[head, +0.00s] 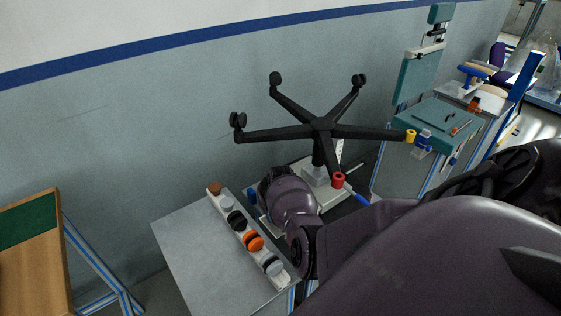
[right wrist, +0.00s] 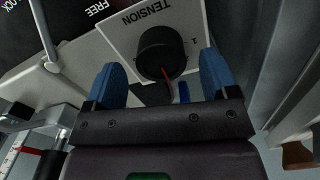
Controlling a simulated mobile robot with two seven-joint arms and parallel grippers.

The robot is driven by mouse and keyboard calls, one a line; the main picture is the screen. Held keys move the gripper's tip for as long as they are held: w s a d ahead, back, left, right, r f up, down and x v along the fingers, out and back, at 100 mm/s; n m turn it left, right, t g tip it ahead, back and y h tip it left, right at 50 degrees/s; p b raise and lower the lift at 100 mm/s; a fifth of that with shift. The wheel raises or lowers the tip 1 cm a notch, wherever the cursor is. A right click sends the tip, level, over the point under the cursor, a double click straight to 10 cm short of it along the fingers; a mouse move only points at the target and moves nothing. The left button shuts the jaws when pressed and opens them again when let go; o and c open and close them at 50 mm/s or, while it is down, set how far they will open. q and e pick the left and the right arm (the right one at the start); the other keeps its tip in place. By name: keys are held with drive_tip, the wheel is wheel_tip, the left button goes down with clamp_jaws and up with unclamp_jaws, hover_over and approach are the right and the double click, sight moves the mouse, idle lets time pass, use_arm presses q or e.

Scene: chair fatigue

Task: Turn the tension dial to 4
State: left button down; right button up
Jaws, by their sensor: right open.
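The tension dial (right wrist: 160,52) is a round black knob with a red pointer line, on a white panel (right wrist: 118,32) marked TENSION. The red line points toward the bottom of the right wrist view. A number 1 shows right of the knob; other numbers are hidden or unreadable. My right gripper (right wrist: 161,80) is open, its blue fingertips on either side of the knob with a gap to each. I cannot tell how deep the fingers reach along it. In the head view my right arm hides the dial. My left gripper is not in view.
An upturned black five-legged chair base (head: 320,127) stands above the white fixture (head: 328,196). A grey table (head: 195,250) holds a rack (head: 222,211) of several casters at left. Another panel (right wrist: 60,35) reading FREE and LOCK lies left of the dial.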

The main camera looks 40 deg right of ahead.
wheel_tip(320, 180, down, 3)
drive_tip(key=shift+r+b, duration=0.2)
drive_tip(key=shift+b, duration=0.2)
drive_tip(key=shift+f, duration=0.1)
drive_tip(key=c, duration=0.9)
drive_tip(key=m+p, duration=0.1)
drive_tip(key=m, duration=0.2)
drive_tip(key=shift+m, duration=0.4)
drive_tip(key=shift+w+m, duration=0.1)
drive_tip(key=shift+m, duration=1.8)
